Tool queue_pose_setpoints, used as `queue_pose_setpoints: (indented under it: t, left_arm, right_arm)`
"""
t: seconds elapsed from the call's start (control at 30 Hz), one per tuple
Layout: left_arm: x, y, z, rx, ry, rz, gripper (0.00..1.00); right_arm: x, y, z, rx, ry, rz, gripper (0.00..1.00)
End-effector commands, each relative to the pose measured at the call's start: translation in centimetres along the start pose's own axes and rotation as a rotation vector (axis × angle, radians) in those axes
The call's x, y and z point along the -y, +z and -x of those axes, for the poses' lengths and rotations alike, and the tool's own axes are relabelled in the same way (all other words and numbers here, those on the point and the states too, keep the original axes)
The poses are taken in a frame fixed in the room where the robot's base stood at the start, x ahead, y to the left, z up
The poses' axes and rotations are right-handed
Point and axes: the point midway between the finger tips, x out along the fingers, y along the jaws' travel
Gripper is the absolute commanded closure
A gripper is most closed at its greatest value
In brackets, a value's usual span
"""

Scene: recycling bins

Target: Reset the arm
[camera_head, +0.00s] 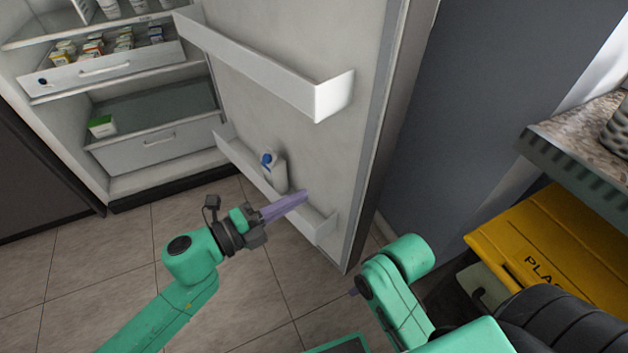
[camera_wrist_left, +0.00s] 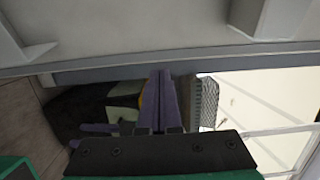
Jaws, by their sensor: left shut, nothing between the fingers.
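My left gripper (camera_head: 302,194) has purple fingers, pressed together and empty. In the head view it overlaps the lower shelf of the open fridge door; I cannot tell whether it touches. In the left wrist view its closed fingers (camera_wrist_left: 160,75) point up toward the edge of a pale panel. My green right arm (camera_head: 395,285) is at the lower middle, right of the door's edge.
The fridge door (camera_head: 300,45) stands wide open, with a white, blue-capped bottle (camera_head: 276,172) in its lower shelf. The fridge drawer (camera_head: 105,72) holds several small cartons. A yellow bin (camera_head: 540,235) and a stone-topped counter (camera_head: 580,130) are at right. Tiled floor (camera_head: 95,255) is clear at left.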

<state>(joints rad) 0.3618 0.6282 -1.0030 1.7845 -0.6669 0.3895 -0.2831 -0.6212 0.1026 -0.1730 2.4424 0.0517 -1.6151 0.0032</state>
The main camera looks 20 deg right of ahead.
Motion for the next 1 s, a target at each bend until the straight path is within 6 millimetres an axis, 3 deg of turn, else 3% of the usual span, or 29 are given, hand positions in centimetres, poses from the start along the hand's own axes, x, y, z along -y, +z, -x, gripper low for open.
queue_pose_setpoints:
  t: [0.1, 0.37, 0.47, 0.53, 0.63, 0.7, 0.8, 0.9, 1.0]
  left_arm:
    - [0.0, -0.2, 1.1, 0.000, 0.001, -0.001, 1.00]
    - [0.2, 0.1, 1.2, 0.020, -0.009, 0.015, 1.00]
    - [1.4, 2.3, 1.3, 0.170, -0.061, 0.134, 1.00]
    - [2.0, 5.6, 2.7, 0.374, -0.113, 0.310, 1.00]
    - [-0.4, 10.3, 7.8, 0.736, -0.153, 0.672, 1.00]
    - [-4.3, 11.4, 12.7, 0.978, -0.137, 0.945, 1.00]
    - [-9.6, 9.8, 18.5, 1.234, -0.075, 1.254, 1.00]
    - [-13.3, 6.8, 22.6, 1.404, -0.001, 1.475, 1.00]
    - [-15.8, 3.4, 25.6, 1.531, 0.073, 1.646, 1.00]
  right_arm:
    - [-0.1, 0.2, 0.2, 0.010, 0.004, -0.003, 0.50]
    - [-0.2, 0.2, 0.2, 0.012, 0.004, -0.002, 0.50]
    - [-0.1, 0.2, 0.2, 0.012, 0.004, -0.002, 0.50]
    - [-0.1, 0.2, 0.2, 0.012, 0.004, -0.002, 0.50]
    - [-0.1, 0.2, 0.2, 0.012, 0.004, -0.002, 0.50]
    - [-0.1, 0.2, 0.2, 0.012, 0.004, -0.002, 0.50]
    - [-0.1, 0.2, 0.2, 0.012, 0.004, -0.002, 0.50]
    - [-0.1, 0.2, 0.2, 0.012, 0.004, -0.002, 0.50]
    - [-0.1, 0.2, 0.2, 0.012, 0.004, -0.002, 0.50]
